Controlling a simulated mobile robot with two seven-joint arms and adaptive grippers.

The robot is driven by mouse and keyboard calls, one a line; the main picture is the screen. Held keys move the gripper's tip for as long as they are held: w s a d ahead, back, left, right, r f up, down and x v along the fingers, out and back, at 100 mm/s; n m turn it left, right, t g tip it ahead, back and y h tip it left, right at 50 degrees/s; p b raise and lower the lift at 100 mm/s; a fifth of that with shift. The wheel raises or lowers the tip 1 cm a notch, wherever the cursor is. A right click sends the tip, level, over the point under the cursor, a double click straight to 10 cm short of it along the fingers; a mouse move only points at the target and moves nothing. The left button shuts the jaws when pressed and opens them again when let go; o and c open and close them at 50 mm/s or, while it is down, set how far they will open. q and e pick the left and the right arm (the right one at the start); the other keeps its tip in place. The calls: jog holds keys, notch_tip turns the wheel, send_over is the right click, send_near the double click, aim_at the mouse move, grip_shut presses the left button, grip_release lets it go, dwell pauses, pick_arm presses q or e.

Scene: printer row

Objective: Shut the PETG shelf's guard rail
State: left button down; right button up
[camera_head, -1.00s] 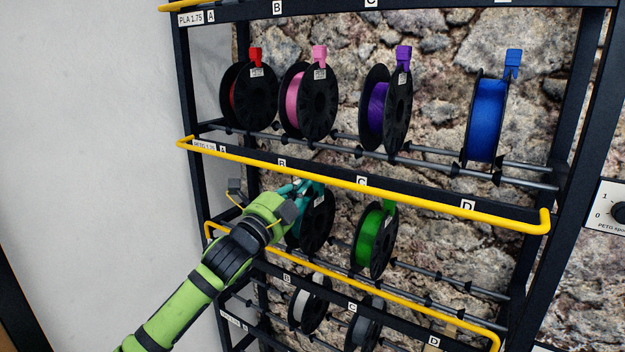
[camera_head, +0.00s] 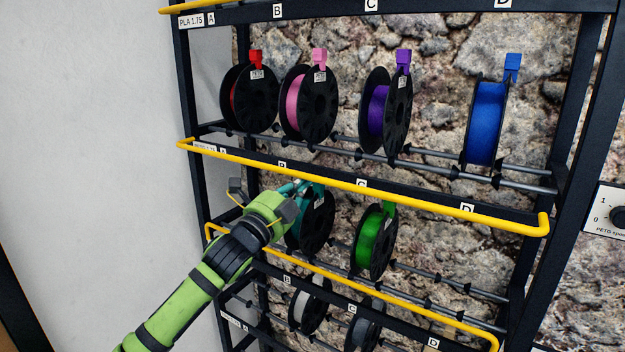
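The PETG label (camera_head: 205,148) is on the dark beam between the upper and middle spool rows. A yellow guard rail (camera_head: 400,195) runs across the front of that beam, its right end bent back near the right post. Below it hang a teal spool (camera_head: 316,222) and a green spool (camera_head: 374,240). My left gripper (camera_head: 263,199) is below this rail's left part, its grey fingertips spread apart, open, with nothing visibly held. It covers part of the teal spool. I cannot tell whether it touches the rail. My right gripper is not in view.
A lower yellow rail (camera_head: 400,300) passes behind my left arm, with a white spool (camera_head: 309,304) and a grey spool (camera_head: 364,324) below. Red, pink, purple and blue spools fill the upper row. A switch panel (camera_head: 611,210) is at right. Bare wall is at left.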

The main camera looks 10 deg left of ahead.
pick_arm(q)
jog(key=shift+w+d+r+p, duration=0.1)
jog(key=shift+w+r+p, duration=0.1)
jog(key=shift+r+p, duration=1.2)
jog(key=shift+s+a+r+p, duration=0.1)
jog(key=shift+s+r+p, duration=0.05)
jog(key=shift+r+p, duration=0.55)
jog(key=shift+s+a+r+p, duration=0.15)
jog(key=shift+r+p, duration=0.2)
jog(key=shift+r, duration=0.55)
jog(key=v, duration=0.3)
jog(key=shift+s+r, duration=0.2)
jog(key=shift+s, duration=0.1)
jog(key=shift+s+r, duration=0.1)
